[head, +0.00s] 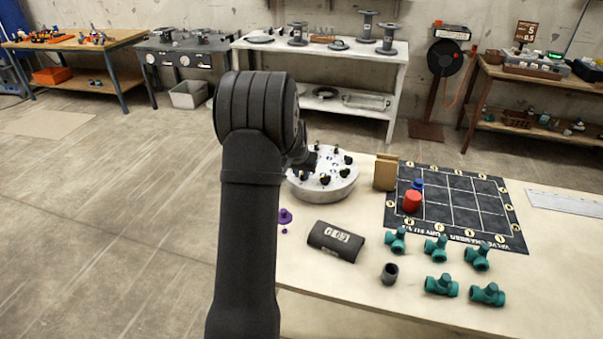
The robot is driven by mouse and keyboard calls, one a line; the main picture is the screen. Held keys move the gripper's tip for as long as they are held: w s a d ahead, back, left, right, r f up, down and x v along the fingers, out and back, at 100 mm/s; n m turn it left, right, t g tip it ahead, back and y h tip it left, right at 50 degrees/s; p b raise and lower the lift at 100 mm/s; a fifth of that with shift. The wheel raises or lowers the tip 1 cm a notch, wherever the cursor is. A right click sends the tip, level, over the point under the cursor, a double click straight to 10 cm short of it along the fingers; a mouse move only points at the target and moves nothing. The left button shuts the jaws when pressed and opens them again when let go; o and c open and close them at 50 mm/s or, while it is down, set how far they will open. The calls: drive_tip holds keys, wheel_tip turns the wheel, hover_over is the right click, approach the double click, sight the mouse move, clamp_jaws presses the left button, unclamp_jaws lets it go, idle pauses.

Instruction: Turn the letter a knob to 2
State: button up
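A round, pale grey drum (322,191) stands at the table's left far corner. Several small black knobs stand around its top, among them one at the right (344,171) and one near the front (323,180). Small blue marks show on the top. Letters and numbers are too small to read, so I cannot tell which knob is letter a or where it points. My gripper (308,164) is over the drum's far left part, close to the knobs there. My own arm hides part of it, and its fingers are too dark and small to tell whether they hold anything.
A brown block (386,173) stands just right of the drum. A dark grid mat (462,215) carries red and blue cylinders. Several teal pipe fittings (436,248), a black printed roll (336,241) and a dark cup (390,273) lie nearer.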

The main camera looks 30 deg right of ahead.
clamp_jaws()
drive_tip(key=shift+m, duration=0.3)
drive_tip(key=m, duration=0.2)
drive_tip(key=m+g+h, duration=0.1)
drive_tip(key=shift+w+a, duration=0.25)
drive_tip(key=shift+w, duration=0.05)
drive_tip(key=m+g, duration=0.1)
drive_tip(key=m, duration=0.3)
drive_tip(key=shift+w+g, duration=0.3)
drive_tip(key=shift+g, duration=0.1)
drive_tip(key=m, duration=0.2)
drive_tip(key=m+g, duration=0.1)
drive_tip(key=m, duration=0.1)
drive_tip(key=shift+w+m+g, duration=0.3)
drive_tip(key=shift+w, duration=0.05)
drive_tip(key=m, duration=0.2)
drive_tip(key=m+g, duration=0.1)
drive_tip(key=m+y, duration=0.1)
drive_tip(key=m, duration=0.1)
drive_tip(key=shift+w+d+m+g, duration=0.2)
drive_tip(key=shift+w+m+g, duration=0.1)
drive_tip(key=shift+w+g, duration=0.1)
drive_tip(key=m, duration=0.2)
drive_tip(key=m+y, duration=0.1)
drive_tip(key=m, duration=0.1)
drive_tip(key=m+g+y, duration=0.1)
drive_tip(key=m, duration=0.1)
drive_tip(key=shift+w+d, duration=0.15)
drive_tip(key=shift+d, duration=0.25)
